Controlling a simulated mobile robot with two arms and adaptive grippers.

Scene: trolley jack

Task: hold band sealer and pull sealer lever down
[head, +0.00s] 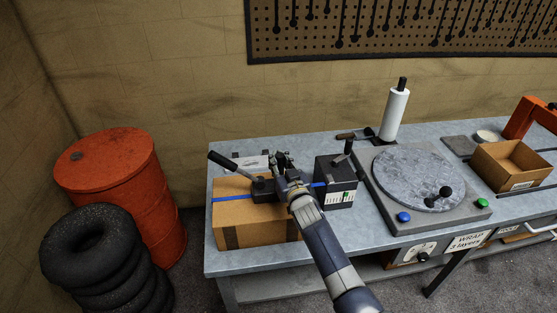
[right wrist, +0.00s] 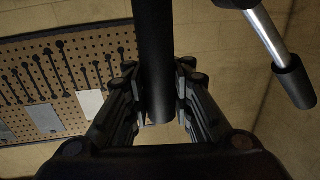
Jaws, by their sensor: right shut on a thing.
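The band sealer (head: 263,189) is a dark tool on top of the taped cardboard box (head: 236,231), on the line of the blue band (head: 228,199). Its lever (head: 232,163) slants up to the left and ends in a black grip. In the right wrist view the lever (right wrist: 267,37) shows at upper right, apart from my fingers. My right gripper (head: 284,165) is at the sealer's right side. In the right wrist view my right gripper (right wrist: 161,100) is shut on a black upright bar (right wrist: 155,50), seemingly the sealer's handle. My left gripper is not in view.
A dark box (head: 336,197) with a label stands close right of the carton. Further right are a round turntable (head: 420,172), a film roll (head: 394,116) and an open carton (head: 512,166). An orange drum (head: 125,190) and stacked tyres (head: 95,250) stand left of the bench.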

